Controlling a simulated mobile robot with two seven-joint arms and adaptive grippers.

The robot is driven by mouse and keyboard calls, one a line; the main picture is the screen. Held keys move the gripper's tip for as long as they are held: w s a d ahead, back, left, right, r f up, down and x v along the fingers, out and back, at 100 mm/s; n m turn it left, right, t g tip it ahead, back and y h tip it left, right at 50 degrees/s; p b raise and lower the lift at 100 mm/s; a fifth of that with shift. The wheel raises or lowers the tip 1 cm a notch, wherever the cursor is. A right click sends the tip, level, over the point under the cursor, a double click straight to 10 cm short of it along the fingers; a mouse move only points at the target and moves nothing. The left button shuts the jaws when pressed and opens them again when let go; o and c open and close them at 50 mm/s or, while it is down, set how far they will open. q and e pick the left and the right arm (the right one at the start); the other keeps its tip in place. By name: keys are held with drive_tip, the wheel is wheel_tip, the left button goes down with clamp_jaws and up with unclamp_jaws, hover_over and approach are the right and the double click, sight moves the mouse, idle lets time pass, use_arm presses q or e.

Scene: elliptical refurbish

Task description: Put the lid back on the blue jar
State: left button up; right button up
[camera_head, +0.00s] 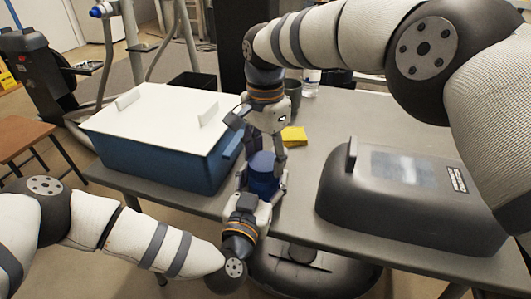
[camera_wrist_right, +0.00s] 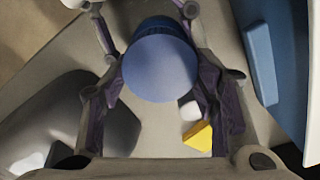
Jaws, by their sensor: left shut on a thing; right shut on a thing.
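The blue jar (camera_head: 263,185) is upright near the table's front edge. My left gripper (camera_head: 262,190) is shut on it from the front. My right gripper (camera_head: 262,150) points down from above, shut on the blue lid (camera_head: 262,160), which appears directly over the jar. In the right wrist view the lid (camera_wrist_right: 160,70) is a round, lighter blue face between my right fingers (camera_wrist_right: 155,75), with darker blue (camera_wrist_right: 160,23) beyond it. The fingers hide much of the rim, and I cannot tell whether the lid is seated or just above the jar.
A large blue bin (camera_head: 160,145) with a white cover stands to the left. A dark grey rounded case (camera_head: 400,205) stands to the right. A yellow block (camera_head: 294,136) lies behind the jar, near a dark cup (camera_head: 292,98) and a bottle (camera_head: 310,82). Bare grey tabletop (camera_head: 350,110) lies behind.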

drive_tip(key=shift+f, duration=0.2)
drive_tip(key=m, duration=1)
drive_tip(key=shift+s, duration=0.15)
drive_tip(key=o, duration=0.9)
drive_tip(key=shift+r, duration=0.15)
